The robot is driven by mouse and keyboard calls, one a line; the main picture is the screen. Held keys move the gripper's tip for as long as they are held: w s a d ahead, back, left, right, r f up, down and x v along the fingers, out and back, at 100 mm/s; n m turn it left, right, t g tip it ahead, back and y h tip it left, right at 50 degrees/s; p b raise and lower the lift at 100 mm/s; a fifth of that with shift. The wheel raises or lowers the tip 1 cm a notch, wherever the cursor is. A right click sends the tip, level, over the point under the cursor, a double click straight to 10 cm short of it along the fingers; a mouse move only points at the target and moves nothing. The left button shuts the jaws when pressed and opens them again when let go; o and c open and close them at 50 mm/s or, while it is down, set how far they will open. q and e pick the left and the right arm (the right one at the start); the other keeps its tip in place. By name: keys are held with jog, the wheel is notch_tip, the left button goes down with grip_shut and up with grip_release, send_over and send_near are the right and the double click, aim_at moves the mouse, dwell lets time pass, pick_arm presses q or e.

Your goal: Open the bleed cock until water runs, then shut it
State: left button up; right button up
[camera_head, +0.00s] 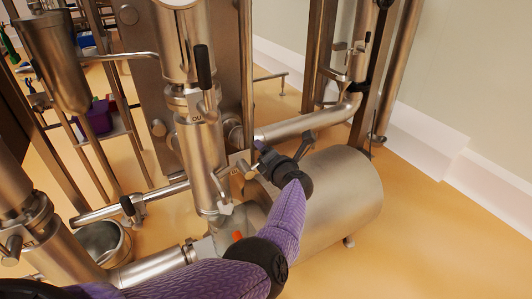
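My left arm, in a purple sleeve, comes in from the lower left. My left gripper (284,146) is above the left end of a horizontal steel cylinder; its dark fingers look spread, with nothing visible between them. A small cock with a black handle (128,206) sits on a thin pipe whose open end (78,222) is above a steel bucket (104,243). I cannot tell for certain that this is the bleed cock. The gripper is well to its right, apart from it. No running water can be made out. My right gripper is out of view.
A vertical steel column (203,150) with a black lever (203,66) stands left of the gripper. The steel cylinder (343,195) lies on the right. A steel pipe (305,122) crosses behind. Open yellow floor (450,235) lies at the right.

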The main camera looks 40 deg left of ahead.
pick_arm(q)
jog(key=p+v, duration=0.6)
jog(key=v, duration=0.4)
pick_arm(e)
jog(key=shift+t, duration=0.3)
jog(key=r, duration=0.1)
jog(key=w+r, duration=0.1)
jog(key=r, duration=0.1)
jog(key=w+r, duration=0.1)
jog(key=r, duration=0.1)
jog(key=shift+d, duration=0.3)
pick_arm(q)
jog(key=shift+a, duration=0.1)
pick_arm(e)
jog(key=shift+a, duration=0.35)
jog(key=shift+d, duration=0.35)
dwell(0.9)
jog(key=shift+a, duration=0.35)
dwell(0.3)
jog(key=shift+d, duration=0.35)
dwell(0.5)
